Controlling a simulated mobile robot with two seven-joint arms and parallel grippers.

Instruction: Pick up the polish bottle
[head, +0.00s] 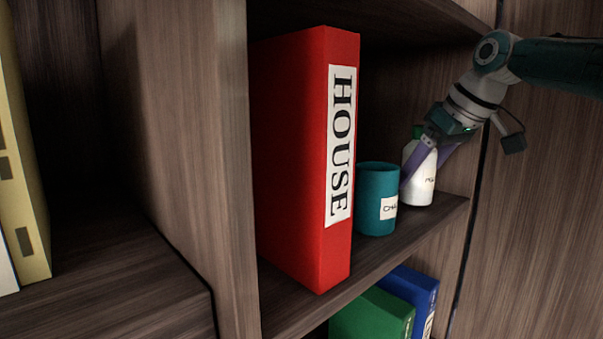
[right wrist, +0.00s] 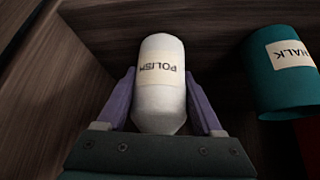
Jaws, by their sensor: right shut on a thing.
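The polish bottle (head: 419,176) is white with a label and stands upright on the shelf at the right end. It also shows in the right wrist view (right wrist: 162,88), where its label reads POLISH. My right gripper (head: 425,168) comes in from the upper right. Its two purple fingers lie on either side of the bottle, shut on it, as the right wrist view (right wrist: 165,105) also shows. The bottle's base appears to be at shelf level; I cannot tell whether it touches. My left gripper is not in view.
A teal chalk cup (head: 374,190) stands just left of the bottle, close to a finger. A tall red HOUSE binder (head: 290,150) stands further left. A wooden side panel (head: 530,220) is at the right. Green (head: 370,318) and blue (head: 412,287) binders are below the shelf (head: 400,243).

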